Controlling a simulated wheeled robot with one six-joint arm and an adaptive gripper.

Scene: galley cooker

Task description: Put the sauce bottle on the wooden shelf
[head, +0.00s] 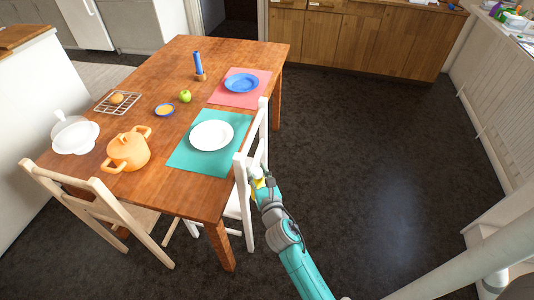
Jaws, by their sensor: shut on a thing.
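My gripper (258,176) is at the end of my teal arm, beside the white chair at the table's right side. It is shut on a small yellow thing (259,184), which I take to be the sauce bottle. Most of that thing is hidden by the gripper and arm, so its shape and tilt cannot be told. No other sauce bottle is plain in view. No wooden shelf can be clearly made out.
The wooden table (185,80) holds an orange pot (128,150), a white plate (211,135), a blue plate (241,83), a green apple (185,96) and a blue cylinder (197,64). A white chair (244,190) stands close to my gripper. Dark floor (380,150) is open at right.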

